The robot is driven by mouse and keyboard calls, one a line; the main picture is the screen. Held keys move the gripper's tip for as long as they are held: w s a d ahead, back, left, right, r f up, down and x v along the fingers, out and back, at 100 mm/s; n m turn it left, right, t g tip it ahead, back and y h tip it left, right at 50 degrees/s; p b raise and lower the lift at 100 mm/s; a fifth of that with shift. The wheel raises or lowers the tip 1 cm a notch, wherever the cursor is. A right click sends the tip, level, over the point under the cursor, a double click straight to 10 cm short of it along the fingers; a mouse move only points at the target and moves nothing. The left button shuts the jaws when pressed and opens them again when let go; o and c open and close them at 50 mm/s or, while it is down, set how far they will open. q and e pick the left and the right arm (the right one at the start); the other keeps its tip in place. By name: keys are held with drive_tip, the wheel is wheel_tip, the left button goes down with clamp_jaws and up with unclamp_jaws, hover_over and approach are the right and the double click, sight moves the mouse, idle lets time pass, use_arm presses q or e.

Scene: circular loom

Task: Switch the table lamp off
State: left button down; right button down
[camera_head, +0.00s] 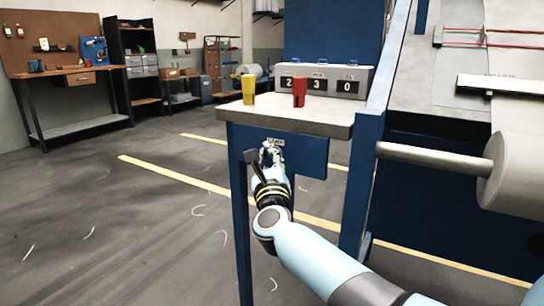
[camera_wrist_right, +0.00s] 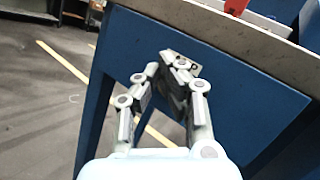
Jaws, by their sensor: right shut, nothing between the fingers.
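No table lamp shows in either view. My right gripper (camera_head: 270,154) is shut and empty, close in front of the apron just below the plate. It also shows in the wrist view (camera_wrist_right: 163,73), fingertips near the plate. Whether they touch anything is unclear, and any switch there is hidden or too small to tell. My left gripper is not in view.
A steel roller bar (camera_head: 430,160) and blue machine frame stand right. Open floor lies left; a workbench (camera_head: 75,75) stands far back.

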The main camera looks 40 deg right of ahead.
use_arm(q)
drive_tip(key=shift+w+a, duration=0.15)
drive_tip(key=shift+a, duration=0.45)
use_arm(e)
drive_tip(key=shift+w+d, duration=0.1)
drive_tip(key=shift+d, duration=0.05)
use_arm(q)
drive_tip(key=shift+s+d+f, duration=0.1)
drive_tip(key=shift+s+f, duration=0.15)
use_arm(e)
drive_tip(key=s+a, duration=0.2)
drive_tip(key=a, duration=0.4)
drive_tip(key=shift+s, duration=0.35)
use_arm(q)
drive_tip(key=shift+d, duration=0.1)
use_arm(e)
drive_tip(key=shift+a+f, duration=0.1)
